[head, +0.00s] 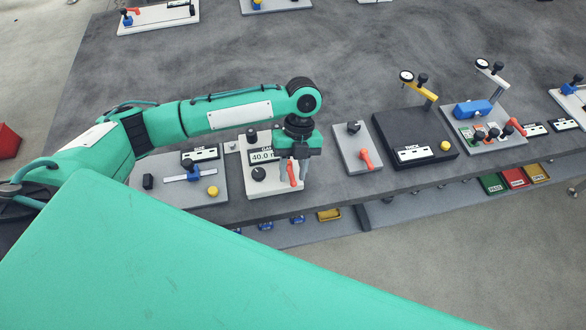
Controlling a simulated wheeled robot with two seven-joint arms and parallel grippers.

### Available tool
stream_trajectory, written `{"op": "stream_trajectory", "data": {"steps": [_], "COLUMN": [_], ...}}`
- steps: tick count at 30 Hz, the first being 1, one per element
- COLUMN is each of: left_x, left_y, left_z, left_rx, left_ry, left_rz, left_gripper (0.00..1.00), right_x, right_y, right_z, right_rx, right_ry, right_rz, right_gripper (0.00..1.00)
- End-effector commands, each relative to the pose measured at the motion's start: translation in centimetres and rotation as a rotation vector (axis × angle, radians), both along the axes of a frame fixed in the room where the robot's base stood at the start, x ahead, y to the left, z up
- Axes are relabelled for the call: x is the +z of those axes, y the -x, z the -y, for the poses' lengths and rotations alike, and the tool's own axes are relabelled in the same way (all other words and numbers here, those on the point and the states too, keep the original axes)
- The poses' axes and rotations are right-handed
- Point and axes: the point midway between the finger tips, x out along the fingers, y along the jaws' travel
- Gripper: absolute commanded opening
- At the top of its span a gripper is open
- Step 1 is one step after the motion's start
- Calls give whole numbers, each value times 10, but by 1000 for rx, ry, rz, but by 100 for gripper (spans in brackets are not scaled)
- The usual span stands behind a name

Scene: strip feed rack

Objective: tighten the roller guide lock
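My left gripper (293,174) points down over a pale station (257,188) with a display (264,156) reading about 40.0 and a black knob (258,174). Its two fingers stand apart on either side of a red lever (292,174) at that station's right side. The lever looks narrower than the gap, and I cannot tell whether a finger touches it. No label that I can read says roller guide lock, so I cannot confirm which lever it is. The gripper body hides the station's upper right corner. My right gripper is not in view.
Left is a grey station with a blue slider (195,174) and yellow knob (213,191). Right are a plate with another red lever (367,158) and a dark block (412,138) with a dial gauge (406,76). Coloured bins (515,178) sit below the front edge.

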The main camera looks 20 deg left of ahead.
Motion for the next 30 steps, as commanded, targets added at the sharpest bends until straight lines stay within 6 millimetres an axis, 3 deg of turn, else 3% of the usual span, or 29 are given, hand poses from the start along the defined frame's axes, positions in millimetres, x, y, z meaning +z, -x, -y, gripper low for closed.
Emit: {"op": "stream_trajectory", "data": {"steps": [8,13,27,30], "left_x": [-1,10,104,114], "left_y": [0,-6,-49,-53], "left_z": [0,-1,-6,-7], "left_rx": [1,1,1,0], "left_ry": [-1,-1,-1,-2], "left_rz": [-1,2,2,1], "left_gripper": [36,36,36,36], "right_x": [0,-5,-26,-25], "right_y": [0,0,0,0], "right_z": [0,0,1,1], "right_rx": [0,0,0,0], "right_ry": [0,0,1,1], "right_rz": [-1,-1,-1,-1], "right_gripper": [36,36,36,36]}}
